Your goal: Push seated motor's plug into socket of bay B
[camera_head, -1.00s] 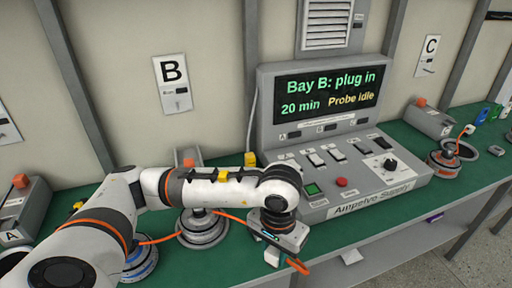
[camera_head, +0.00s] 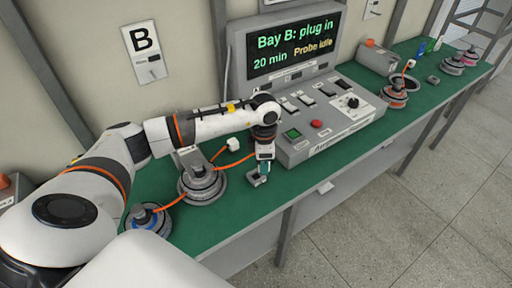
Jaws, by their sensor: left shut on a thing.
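A grey hub motor (camera_head: 203,186) sits upright on the green bench, against a grey block (camera_head: 186,157) below the B sign (camera_head: 146,48). An orange cable (camera_head: 232,162) runs from beside this motor to my left gripper (camera_head: 262,172). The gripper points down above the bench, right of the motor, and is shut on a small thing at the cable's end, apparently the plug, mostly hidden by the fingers. A white plug-like cube (camera_head: 235,145) on another orange cable stands behind. The socket of bay B cannot be made out. My right gripper is not in view.
The console (camera_head: 330,125) reads "Bay B: plug in" and "Probe idle" and stands close right of the gripper. A blue-ringed motor (camera_head: 148,221) is at the near left. Another motor (camera_head: 395,95) stands at bay C. The bench (camera_head: 225,225) is bare in front of the gripper.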

